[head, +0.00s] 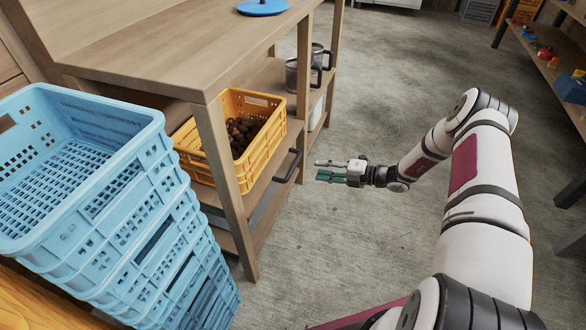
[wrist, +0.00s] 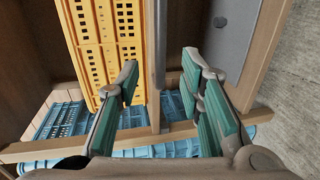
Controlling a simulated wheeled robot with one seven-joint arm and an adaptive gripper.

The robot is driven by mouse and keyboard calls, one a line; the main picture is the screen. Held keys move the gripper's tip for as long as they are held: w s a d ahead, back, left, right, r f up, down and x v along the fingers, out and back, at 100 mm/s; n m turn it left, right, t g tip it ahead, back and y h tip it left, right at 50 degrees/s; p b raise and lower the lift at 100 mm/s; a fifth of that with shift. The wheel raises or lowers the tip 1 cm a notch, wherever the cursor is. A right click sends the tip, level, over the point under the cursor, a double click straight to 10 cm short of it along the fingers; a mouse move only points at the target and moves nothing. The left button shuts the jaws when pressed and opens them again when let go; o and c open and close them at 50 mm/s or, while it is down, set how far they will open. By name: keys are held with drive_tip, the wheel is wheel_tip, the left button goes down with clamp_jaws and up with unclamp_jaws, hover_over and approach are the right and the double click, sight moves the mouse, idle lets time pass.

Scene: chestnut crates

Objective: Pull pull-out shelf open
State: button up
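The pull-out shelf (head: 262,188) is a wooden board low in the wooden workbench, with a yellow crate (head: 262,148) of chestnuts on it. Its front looks about flush with the bench. A dark bar handle (head: 289,166) is on its front edge. My gripper (head: 316,170) is open and empty, just right of the handle in the head view, with its green-padded fingers pointing at it. A small gap shows between them. In the wrist view the grey handle bar (wrist: 159,45) lines up between the two open fingers (wrist: 160,70), and the yellow crate (wrist: 105,40) is behind.
A tall stack of blue crates (head: 150,190) stands at the left, beside the workbench (head: 170,50). Metal mugs (head: 300,75) sit on the bench's lower shelf farther back. A blue disc (head: 262,7) lies on top. The concrete floor (head: 370,100) around my gripper is clear.

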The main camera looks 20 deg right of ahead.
sight(293, 164)
drive_tip(key=b+x, duration=0.3)
drive_tip(key=x, duration=0.8)
drive_tip(key=shift+w+a, duration=0.1)
clamp_jaws()
